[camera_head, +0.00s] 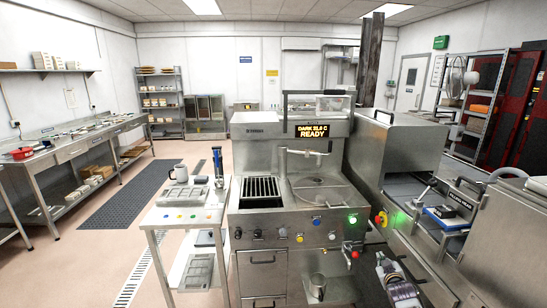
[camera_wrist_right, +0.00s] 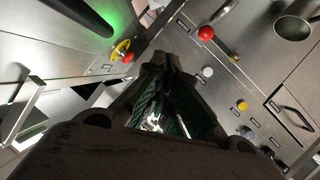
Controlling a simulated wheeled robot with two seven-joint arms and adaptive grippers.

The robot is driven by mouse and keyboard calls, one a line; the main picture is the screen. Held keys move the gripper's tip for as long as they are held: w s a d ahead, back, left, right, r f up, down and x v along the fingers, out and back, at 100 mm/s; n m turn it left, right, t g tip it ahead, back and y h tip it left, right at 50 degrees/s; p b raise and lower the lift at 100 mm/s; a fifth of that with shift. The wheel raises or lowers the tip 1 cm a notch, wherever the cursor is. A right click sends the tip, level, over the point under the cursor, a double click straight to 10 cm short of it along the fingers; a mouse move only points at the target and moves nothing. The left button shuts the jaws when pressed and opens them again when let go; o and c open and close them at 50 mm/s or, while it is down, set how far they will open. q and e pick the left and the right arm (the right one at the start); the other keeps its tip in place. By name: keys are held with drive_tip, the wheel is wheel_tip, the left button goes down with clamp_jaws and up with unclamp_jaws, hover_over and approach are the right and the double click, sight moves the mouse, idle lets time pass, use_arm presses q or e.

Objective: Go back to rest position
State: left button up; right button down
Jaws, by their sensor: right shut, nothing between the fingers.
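My right gripper (camera_head: 384,262) shows at the bottom right of the head view, low in front of the steel machine (camera_head: 295,262). In the right wrist view its dark fingers (camera_wrist_right: 168,62) come together near the middle. It is shut with nothing held. It is close to the machine's front panel, near the red knob (camera_head: 347,246); whether it touches the panel I cannot tell. My left gripper is not in view.
A small steel table (camera_head: 180,216) with a mug (camera_head: 179,172) stands left of the machine. A hooded unit (camera_head: 398,145) and a conveyor line flank my right arm. A long bench (camera_head: 75,150) runs along the left wall. The floor between is clear around a dark mat (camera_head: 128,192).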

drive_tip(key=s+a+f+g, duration=0.1)
drive_tip(key=s+f, duration=0.2)
drive_tip(key=f, duration=0.4)
drive_tip(key=s+a+f+m+g+y, duration=0.1)
drive_tip(key=s+f, duration=0.2)
drive_tip(key=f, duration=0.5)
drive_tip(key=s+a+f+g, duration=0.1)
drive_tip(key=s+a+f, duration=0.1)
drive_tip(key=s+f, duration=0.35)
drive_tip(key=s+a+f+g, duration=0.2)
drive_tip(key=s+f, duration=0.5)
drive_tip(key=f, duration=0.2)
drive_tip(key=s+a+f+g, duration=0.2)
drive_tip(key=s+f, duration=0.5)
drive_tip(key=f, duration=0.2)
drive_tip(key=s+a+f+g, duration=0.2)
drive_tip(key=s+a+f, duration=0.1)
drive_tip(key=s, duration=1)
drive_tip(key=s+a+f+g+y, duration=0.1)
drive_tip(key=s+f, duration=0.5)
drive_tip(key=s, duration=0.8)
drive_tip(key=s+a+f+g+y, duration=0.1)
drive_tip(key=s+a+f+g, duration=0.2)
drive_tip(key=s, duration=1.1)
wheel_tip(320, 180, down, 2)
drive_tip(key=shift+s+a+f, duration=0.15)
drive_tip(key=shift+s+a, duration=0.1)
drive_tip(key=shift+a, duration=0.7)
drive_tip(key=shift+s, duration=0.1)
